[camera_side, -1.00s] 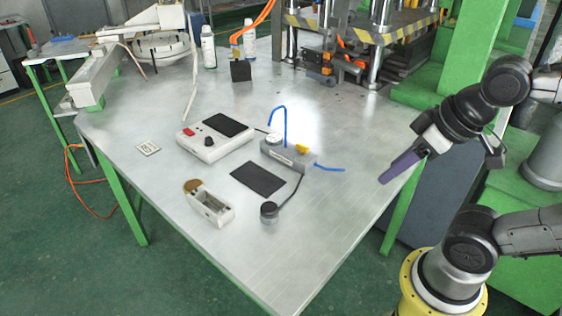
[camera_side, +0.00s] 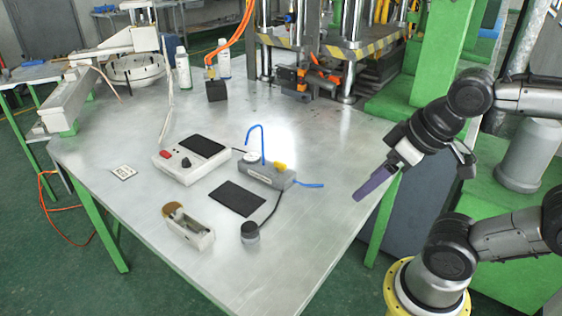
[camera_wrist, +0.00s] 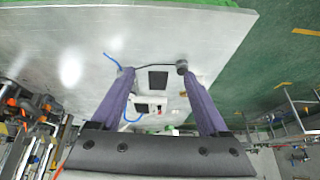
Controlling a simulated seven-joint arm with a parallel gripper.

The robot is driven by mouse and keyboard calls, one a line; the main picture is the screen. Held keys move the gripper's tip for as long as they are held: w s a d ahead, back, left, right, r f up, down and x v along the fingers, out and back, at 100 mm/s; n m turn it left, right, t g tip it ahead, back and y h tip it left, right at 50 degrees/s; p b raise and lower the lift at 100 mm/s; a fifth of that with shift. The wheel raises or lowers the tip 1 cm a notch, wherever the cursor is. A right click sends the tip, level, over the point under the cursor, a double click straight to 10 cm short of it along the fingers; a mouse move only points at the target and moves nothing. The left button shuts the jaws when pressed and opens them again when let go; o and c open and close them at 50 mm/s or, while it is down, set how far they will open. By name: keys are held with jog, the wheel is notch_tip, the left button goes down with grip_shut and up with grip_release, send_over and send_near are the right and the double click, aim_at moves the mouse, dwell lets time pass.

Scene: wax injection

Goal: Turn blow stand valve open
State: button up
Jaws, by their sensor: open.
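The blow stand (camera_side: 266,177) is a small grey block on the table in the side view, with a white round gauge and blue tubes. Its yellow valve handle (camera_side: 280,166) sits on top near the right end. My gripper (camera_side: 360,197) has long purple fingers and is in the air to the right of the stand, apart from it. In the wrist view my gripper (camera_wrist: 157,72) is open, with nothing between the fingers. There the left finger seems to hide the stand's body, and the valve cannot be made out; blue tubing shows beside that finger.
A press (camera_side: 350,50) stands at the back.

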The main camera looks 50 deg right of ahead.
jog(key=w+r+m, duration=0.6)
jog(key=r+m, duration=0.2)
jog(key=m+g, duration=0.6)
jog(key=m, duration=0.3)
send_over(280, 162)
notch_tip(280, 162, down, 11)
notch_tip(280, 162, down, 13)
jog(key=shift+s+r, duration=0.1)
jog(key=shift+r, duration=0.1)
grip_shut()
